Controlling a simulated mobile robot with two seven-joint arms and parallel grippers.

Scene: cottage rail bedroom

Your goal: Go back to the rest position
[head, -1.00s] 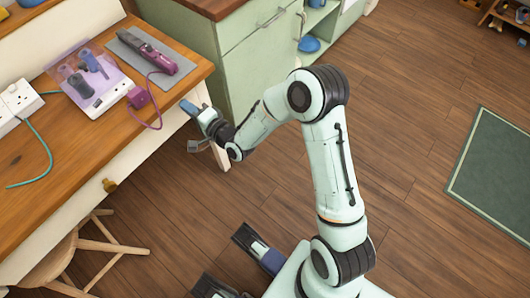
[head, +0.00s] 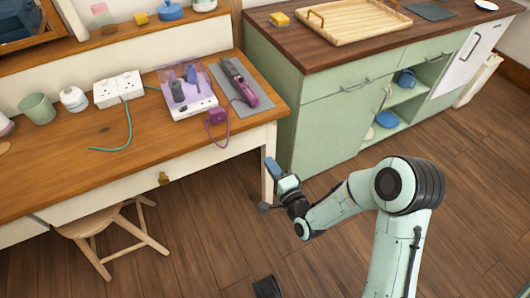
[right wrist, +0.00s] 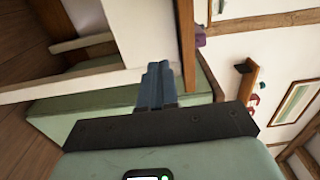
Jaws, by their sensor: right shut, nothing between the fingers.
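My right gripper (head: 272,168) is shut and empty in the head view. It hangs in front of the desk's right front leg, below the desk top's edge. In the right wrist view its blue fingers (right wrist: 155,86) are together with nothing between them. My right arm comes in from the bottom right of the head view, bent at the elbow. My left gripper does not clearly show; only a dark part of mine is at the bottom edge.
The wooden desk (head: 60,170) holds a purple-and-white tray (head: 190,97), a purple device (head: 238,82) on a grey mat and a white socket block (head: 118,88). A stool (head: 110,235) stands below. A green cabinet (head: 330,125) with a wooden tray (head: 340,30) is behind. Floor at right is clear.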

